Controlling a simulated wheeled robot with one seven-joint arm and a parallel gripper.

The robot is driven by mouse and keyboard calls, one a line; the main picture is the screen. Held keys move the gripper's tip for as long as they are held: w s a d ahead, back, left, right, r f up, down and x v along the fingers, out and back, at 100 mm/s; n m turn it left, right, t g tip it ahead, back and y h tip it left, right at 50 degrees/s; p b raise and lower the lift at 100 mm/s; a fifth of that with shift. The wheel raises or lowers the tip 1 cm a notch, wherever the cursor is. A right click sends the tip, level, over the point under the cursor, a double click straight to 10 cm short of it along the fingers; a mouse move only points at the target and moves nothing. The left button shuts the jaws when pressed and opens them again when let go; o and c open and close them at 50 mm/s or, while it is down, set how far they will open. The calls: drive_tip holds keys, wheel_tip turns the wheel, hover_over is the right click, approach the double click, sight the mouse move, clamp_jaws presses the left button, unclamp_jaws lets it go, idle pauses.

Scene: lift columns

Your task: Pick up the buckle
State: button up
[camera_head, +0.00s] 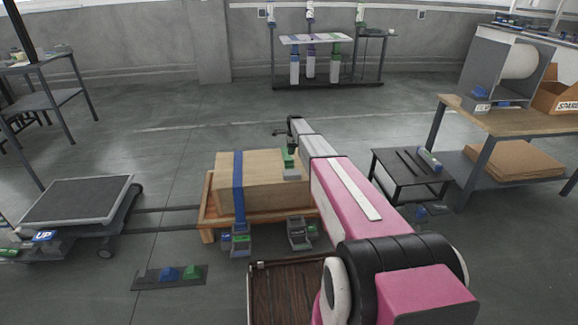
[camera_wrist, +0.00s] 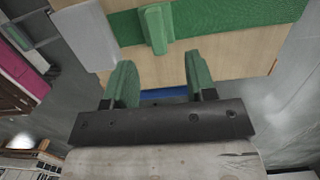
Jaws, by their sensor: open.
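A green buckle (camera_wrist: 156,28) stands out from a green strap (camera_wrist: 209,20) that runs across the top of a pale wooden box (camera_wrist: 232,51). My gripper (camera_wrist: 159,60) is open in the wrist view, with its two green fingers apart and nothing between them. The buckle is just beyond the fingertips, roughly in line with the gap and apart from them. In the head view a small green piece that looks like the buckle (camera_head: 289,158) shows on the box top. My arm covers the box's right side there, and I cannot make out the gripper clearly.
A blue strap (camera_head: 238,185) crosses the box's left part. The box sits on an orange wooden pallet (camera_head: 208,212). A grey block (camera_head: 292,175) is beside the buckle on the box. A low dark table (camera_head: 400,165) stands to the right, and a grey cart (camera_head: 78,200) to the left.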

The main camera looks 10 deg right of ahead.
sight(289, 160)
drive_tip(key=f, duration=0.5)
drive_tip(key=a+f, duration=0.1)
drive_tip(key=f, duration=0.1)
drive_tip(key=shift+s+f, duration=0.15)
drive_tip(key=shift+s, duration=0.05)
clamp_jaws()
